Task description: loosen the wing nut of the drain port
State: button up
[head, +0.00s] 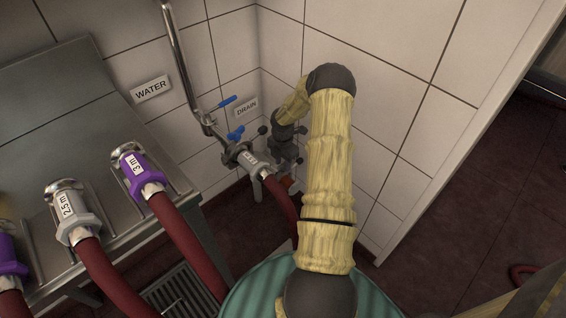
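The drain port is on the pipe under the DRAIN sign (246,107), in the corner. A grey hose coupling (252,161) with a red hose sits at the port. A small blue part (236,132), possibly the wing nut, shows just above the coupling. A blue lever (228,101) is higher on the pipe. My gripper (283,158) is just right of the coupling, at the end of my wood-patterned arm. Its fingers are dark and small, partly hidden by my arm. I cannot tell whether they are open or touch anything.
A steel bench (60,100) on the left holds purple (140,170) and grey (70,212) hose couplings with red hoses. A WATER sign (151,88) hangs on the tiled wall. A floor grate (180,292) lies below. The floor at right (470,190) is mostly clear.

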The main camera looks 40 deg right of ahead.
grip_shut()
